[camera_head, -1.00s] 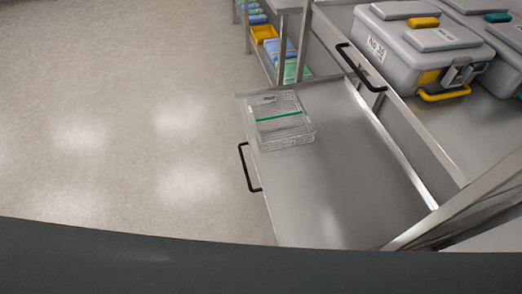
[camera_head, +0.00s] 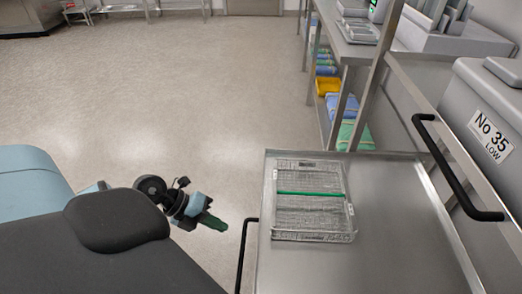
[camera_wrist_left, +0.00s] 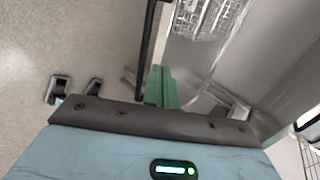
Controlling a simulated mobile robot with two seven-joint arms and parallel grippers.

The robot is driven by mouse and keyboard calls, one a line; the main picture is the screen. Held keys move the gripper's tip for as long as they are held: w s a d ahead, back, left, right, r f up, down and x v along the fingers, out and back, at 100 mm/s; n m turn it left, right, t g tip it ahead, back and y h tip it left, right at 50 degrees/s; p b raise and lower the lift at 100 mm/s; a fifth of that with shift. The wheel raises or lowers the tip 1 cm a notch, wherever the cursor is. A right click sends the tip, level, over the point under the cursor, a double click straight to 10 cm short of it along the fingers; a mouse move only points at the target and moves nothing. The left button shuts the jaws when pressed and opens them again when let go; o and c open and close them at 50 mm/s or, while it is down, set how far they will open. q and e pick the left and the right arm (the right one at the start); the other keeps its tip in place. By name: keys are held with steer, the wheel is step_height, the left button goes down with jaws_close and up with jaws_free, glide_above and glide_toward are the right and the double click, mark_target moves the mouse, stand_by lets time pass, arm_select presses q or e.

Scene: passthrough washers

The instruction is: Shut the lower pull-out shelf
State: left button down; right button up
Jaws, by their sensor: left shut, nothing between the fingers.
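The lower pull-out shelf (camera_head: 400,225) is pulled out, with a flat steel surface and a black bar handle (camera_head: 243,250) on its left front edge. A wire basket (camera_head: 310,222) with a green strip lies on it. My left gripper (camera_head: 214,222) is shut and empty, its green fingers just left of the shelf's handle. In the left wrist view the green fingers (camera_wrist_left: 161,88) are together beside the black handle (camera_wrist_left: 148,50), with the basket (camera_wrist_left: 207,15) beyond. Whether they touch the handle I cannot tell. My right gripper is out of view.
An upper shelf with a black handle (camera_head: 450,165) carries a grey case (camera_head: 490,130) marked "No 35 LOW". A rack with blue and green packs (camera_head: 350,132) and a yellow bin (camera_head: 327,85) stands behind. The floor (camera_head: 200,110) to the left is clear.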

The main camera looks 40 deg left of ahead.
mark_target(243, 242)
arm_select(q)
steer(key=b+x, duration=0.1)
steer(key=x, duration=0.7)
steer(key=shift+d+f, duration=0.25)
steer(key=shift+w+d+f, duration=0.25)
steer(key=shift+d+f, duration=0.15)
steer(key=shift+f, duration=0.05)
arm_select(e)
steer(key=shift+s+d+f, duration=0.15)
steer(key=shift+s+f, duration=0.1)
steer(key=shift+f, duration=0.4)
